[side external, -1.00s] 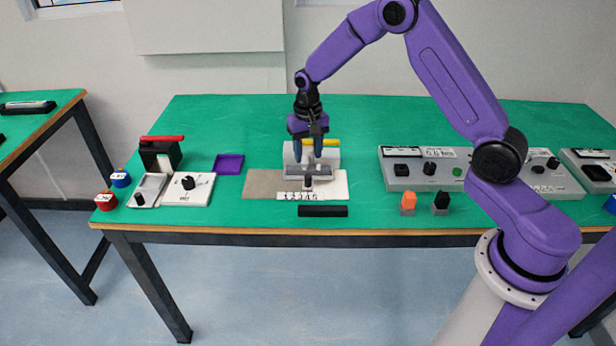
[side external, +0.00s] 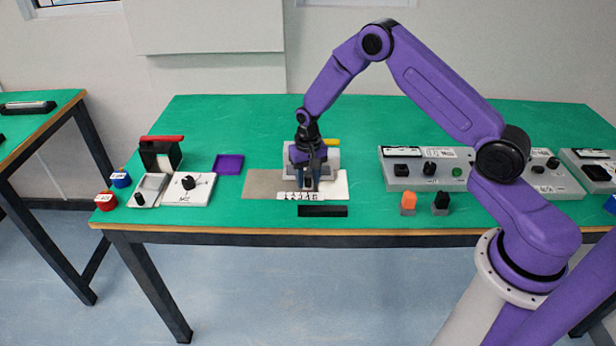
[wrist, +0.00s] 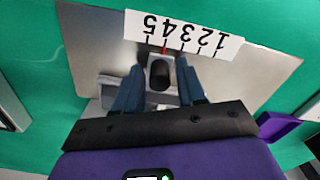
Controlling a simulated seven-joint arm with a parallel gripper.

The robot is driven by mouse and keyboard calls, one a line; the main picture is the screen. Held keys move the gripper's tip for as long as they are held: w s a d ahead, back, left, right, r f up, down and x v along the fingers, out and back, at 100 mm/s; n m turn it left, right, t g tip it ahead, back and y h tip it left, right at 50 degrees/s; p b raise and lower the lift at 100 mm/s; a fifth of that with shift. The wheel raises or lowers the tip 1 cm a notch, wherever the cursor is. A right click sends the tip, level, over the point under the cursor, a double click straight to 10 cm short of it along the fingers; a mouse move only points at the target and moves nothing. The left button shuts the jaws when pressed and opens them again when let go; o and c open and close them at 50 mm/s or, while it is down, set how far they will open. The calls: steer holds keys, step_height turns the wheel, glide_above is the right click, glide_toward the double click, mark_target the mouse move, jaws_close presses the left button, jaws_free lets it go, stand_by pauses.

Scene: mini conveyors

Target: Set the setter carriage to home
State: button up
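The setter carriage (wrist: 155,57) is a small grey block with a black knob and a red pointer on a pale base plate (side external: 338,184). A white scale strip (wrist: 195,35) numbered 1 to 5 runs beside it, upside down in the wrist view. The red pointer stands near the tick by 4. No home mark can be read. My gripper (wrist: 160,68) is lowered over the carriage, its blue fingers on either side of the knob with slight gaps showing. In the side view my gripper (side external: 309,186) hides most of the carriage.
A black bar (side external: 322,211) lies in front of the setter. A purple tray (side external: 229,164) and white knob panel (side external: 187,188) are to the left. Orange (side external: 408,202) and black (side external: 440,202) pieces and a grey control box (side external: 425,178) are to the right.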

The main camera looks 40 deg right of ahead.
mark_target(273, 187)
jaws_close()
steer(key=w+a, duration=0.7)
steer(key=shift+w+a, duration=0.25)
steer(key=shift+a, duration=0.05)
steer(key=shift+r, duration=0.1)
steer(key=shift+o, duration=1.5)
jaws_free()
